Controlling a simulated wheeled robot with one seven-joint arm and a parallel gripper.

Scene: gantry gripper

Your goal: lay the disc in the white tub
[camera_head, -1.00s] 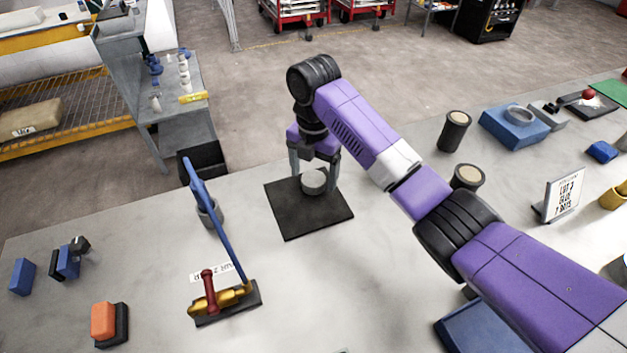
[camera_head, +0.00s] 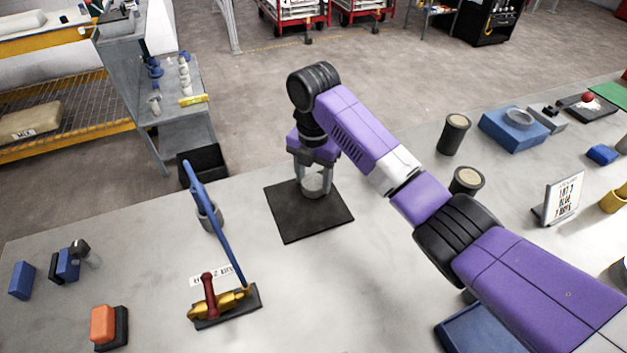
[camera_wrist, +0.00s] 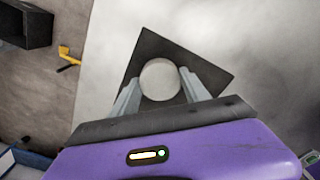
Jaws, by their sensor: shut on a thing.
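The grey disc (camera_head: 314,187) is at the black square mat (camera_head: 290,222) in the head view; I cannot tell whether it touches the mat. My gripper (camera_head: 314,190) points down over the mat, its two fingers shut on the disc from opposite sides. In the wrist view the round pale top of the disc (camera_wrist: 160,80) shows between the fingers, with the black mat (camera_wrist: 208,72) below. I cannot make out a white tub for certain in either view.
A blue lever on a clamp (camera_head: 225,305) stands left of the mat, with a grey cup (camera_head: 209,216) behind it. Dark cylinders with tan tops (camera_head: 454,133) stand right. A blue block with a pale ring (camera_head: 514,128) lies far right. The table before the mat is clear.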

